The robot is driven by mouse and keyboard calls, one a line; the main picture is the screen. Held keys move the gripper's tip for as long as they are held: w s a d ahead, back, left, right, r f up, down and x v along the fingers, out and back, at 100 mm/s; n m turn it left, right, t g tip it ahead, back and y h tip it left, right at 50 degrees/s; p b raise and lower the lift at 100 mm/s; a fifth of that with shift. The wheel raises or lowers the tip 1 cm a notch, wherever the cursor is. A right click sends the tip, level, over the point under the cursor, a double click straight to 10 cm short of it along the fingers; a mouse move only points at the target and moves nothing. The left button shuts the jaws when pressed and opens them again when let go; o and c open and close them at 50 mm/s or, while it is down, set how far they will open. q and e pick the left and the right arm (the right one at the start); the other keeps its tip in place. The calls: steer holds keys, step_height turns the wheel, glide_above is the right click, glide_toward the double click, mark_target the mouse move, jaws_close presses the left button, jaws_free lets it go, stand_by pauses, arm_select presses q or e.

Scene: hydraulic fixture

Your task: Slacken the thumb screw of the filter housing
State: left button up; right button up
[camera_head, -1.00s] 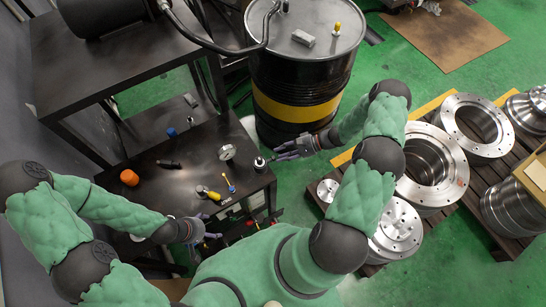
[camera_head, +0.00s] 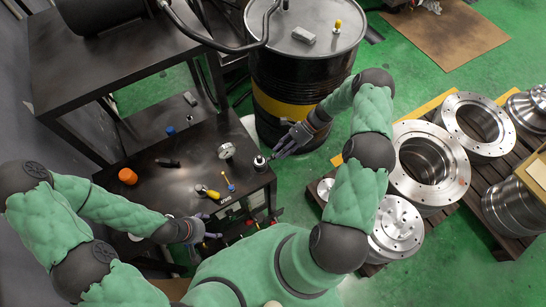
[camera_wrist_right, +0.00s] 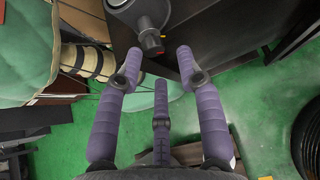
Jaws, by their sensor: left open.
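The filter housing (camera_head: 260,162) is a small dark and silver part at the right edge of the black bench. In the right wrist view it appears as a grey cylinder (camera_wrist_right: 120,4) with a black, ribbed thumb screw (camera_wrist_right: 150,41) sticking out towards me. My right gripper (camera_head: 277,150) is beside the housing, in from the right. In the wrist view its three purple fingers (camera_wrist_right: 159,66) are spread and empty, with the screw just beyond the two outer fingertips, apart from them. My left gripper (camera_head: 208,240) is open and empty at the bench's front edge.
The black bench (camera_head: 190,150) also carries a round gauge (camera_head: 226,150), an orange cap (camera_head: 128,176), a yellow-handled tool (camera_head: 208,192) and a yellow-tipped stick (camera_head: 229,183). A black drum (camera_head: 300,75) stands behind. Metal flanges (camera_head: 430,165) sit on a pallet at the right.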

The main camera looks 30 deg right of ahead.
steer(key=shift+a, duration=0.15)
steer(key=shift+s+a+p, duration=0.1)
steer(key=shift+a+p, duration=0.2)
steer(key=shift+a, duration=0.8)
jaws_close()
steer(key=shift+o, duration=1.4)
jaws_free()
steer(key=shift+d, duration=0.1)
steer(key=v, duration=1.2)
